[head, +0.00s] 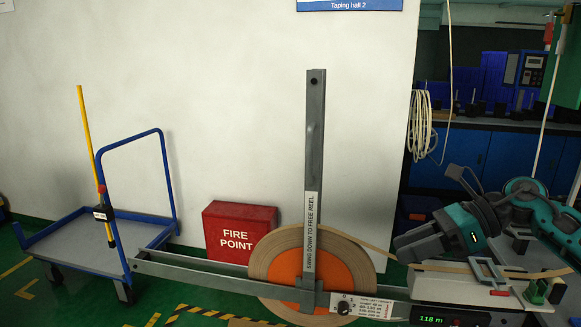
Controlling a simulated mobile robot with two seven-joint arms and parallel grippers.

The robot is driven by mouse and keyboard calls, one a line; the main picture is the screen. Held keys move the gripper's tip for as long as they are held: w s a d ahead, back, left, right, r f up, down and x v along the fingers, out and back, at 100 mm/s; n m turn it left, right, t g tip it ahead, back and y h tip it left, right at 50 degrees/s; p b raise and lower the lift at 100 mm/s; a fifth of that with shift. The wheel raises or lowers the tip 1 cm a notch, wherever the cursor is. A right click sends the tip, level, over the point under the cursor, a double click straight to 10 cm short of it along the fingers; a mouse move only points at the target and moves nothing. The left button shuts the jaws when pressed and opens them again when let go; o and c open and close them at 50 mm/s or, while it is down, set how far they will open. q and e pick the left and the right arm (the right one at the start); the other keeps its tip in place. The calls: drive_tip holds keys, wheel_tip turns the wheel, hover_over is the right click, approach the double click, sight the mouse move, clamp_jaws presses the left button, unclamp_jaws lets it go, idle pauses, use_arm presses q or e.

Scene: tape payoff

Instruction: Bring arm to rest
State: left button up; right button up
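The grey flat arm (315,130) stands upright in front of the wall in the head view, with a dark hole near its top. Its white label reads "SWING DOWN TO FREE REEL". Its lower end crosses the face of the tape reel (268,262), which has an orange core and beige tape. My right gripper (408,247) is at the right, above the machine's right part and clear of the upright arm. It points left; its fingers are dark and I cannot tell their opening. My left gripper is out of view.
A long grey frame (210,278) runs low from the trolley to the machine. Beige tape (365,245) leads right from the reel. A blue trolley (70,240) with a yellow pole (90,140) stands left. A red fire point box (238,230) stands behind the reel.

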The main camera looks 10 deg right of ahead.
drive_tip(key=s+a+f+m+t+y, duration=0.1)
drive_tip(key=a+f+m+t+y, duration=0.1)
drive_tip(key=a+f+m+t, duration=0.5)
drive_tip(key=s+a+m+t+y, duration=0.1)
drive_tip(key=a+m+t+y, duration=0.2)
drive_tip(key=m, duration=0.8)
drive_tip(key=s+d+f+m+g+h, duration=0.1)
drive_tip(key=s+f+m+h, duration=0.6)
drive_tip(key=f+m, duration=0.5)
drive_tip(key=s+d+f+m+g+h, duration=0.1)
drive_tip(key=s+f+m+h, duration=0.6)
drive_tip(key=m, duration=0.9)
drive_tip(key=s+f, duration=0.3)
drive_tip(key=f, duration=0.2)
drive_tip(key=shift+d+f+h, duration=0.2)
drive_tip(key=shift+f+h, duration=0.1)
drive_tip(key=shift+d, duration=0.1)
